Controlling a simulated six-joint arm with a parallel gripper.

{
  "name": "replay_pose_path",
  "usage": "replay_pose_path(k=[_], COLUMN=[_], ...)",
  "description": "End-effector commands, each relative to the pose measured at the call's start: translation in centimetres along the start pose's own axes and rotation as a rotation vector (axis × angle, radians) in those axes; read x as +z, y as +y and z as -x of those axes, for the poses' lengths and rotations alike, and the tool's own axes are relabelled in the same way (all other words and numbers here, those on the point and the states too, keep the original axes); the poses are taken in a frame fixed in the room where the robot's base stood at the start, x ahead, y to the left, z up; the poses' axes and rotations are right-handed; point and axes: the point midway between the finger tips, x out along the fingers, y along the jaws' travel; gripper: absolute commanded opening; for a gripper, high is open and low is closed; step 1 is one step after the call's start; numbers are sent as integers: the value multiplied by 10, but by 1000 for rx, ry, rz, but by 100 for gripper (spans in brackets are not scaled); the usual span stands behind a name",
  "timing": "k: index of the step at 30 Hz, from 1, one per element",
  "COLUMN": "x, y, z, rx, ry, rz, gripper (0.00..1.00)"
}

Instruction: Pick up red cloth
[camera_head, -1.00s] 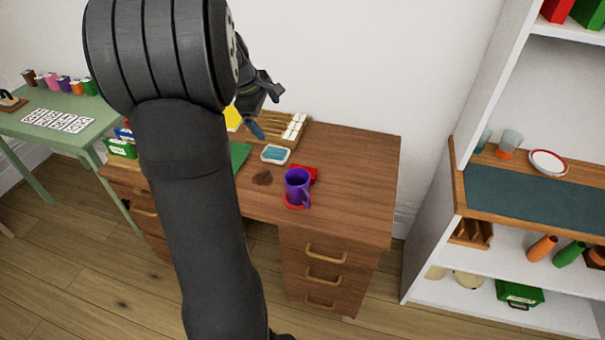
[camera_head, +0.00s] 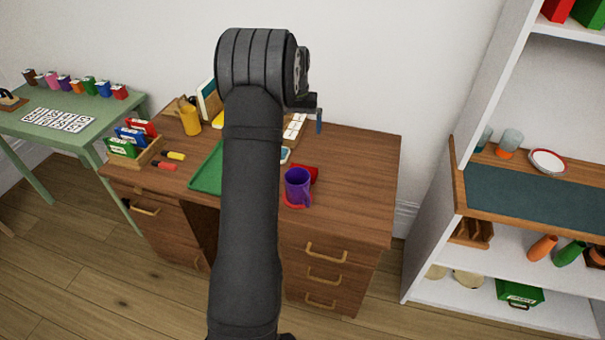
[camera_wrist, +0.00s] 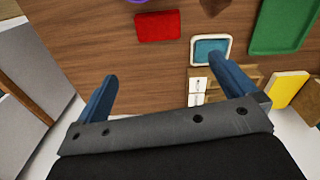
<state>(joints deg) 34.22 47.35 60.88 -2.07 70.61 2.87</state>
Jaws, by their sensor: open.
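The red cloth (camera_head: 312,173) lies on the brown wooden desk (camera_head: 355,165), just behind a purple mug (camera_head: 297,184), which hides part of it. In the wrist view the cloth (camera_wrist: 158,26) is a small red rectangle, flat on the desk and fully in sight. My gripper (camera_wrist: 165,85) is open and empty above the desk. Its blue fingers point towards the desk, with the cloth ahead of them and apart from them. In the head view my arm hides most of the gripper; one blue finger (camera_head: 319,121) shows over the desk's back right part.
The mug stands on a red coaster (camera_head: 296,203) close to the cloth. A blue-and-white dish (camera_wrist: 211,50) and a brown patch (camera_wrist: 214,5) lie beside it. The desk's right side is clear; white shelves (camera_head: 425,235) stand beyond.

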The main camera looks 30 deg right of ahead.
Motion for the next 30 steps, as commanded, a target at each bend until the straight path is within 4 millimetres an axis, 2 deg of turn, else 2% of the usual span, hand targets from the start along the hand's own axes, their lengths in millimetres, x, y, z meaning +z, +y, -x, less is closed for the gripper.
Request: replay_pose_path(k=[3,8,21,24,30], x=[-7,-8,-5,-5,-5], y=[7,8,5,5,5], z=[-10,-26,-116,-128,-138], rx=[-25,-32,-31,-31,-31], ry=[-19,-29,-28,-26,-25], rz=[-115,-155,-151,-150,-150], gripper=[100,100,100,100,100])
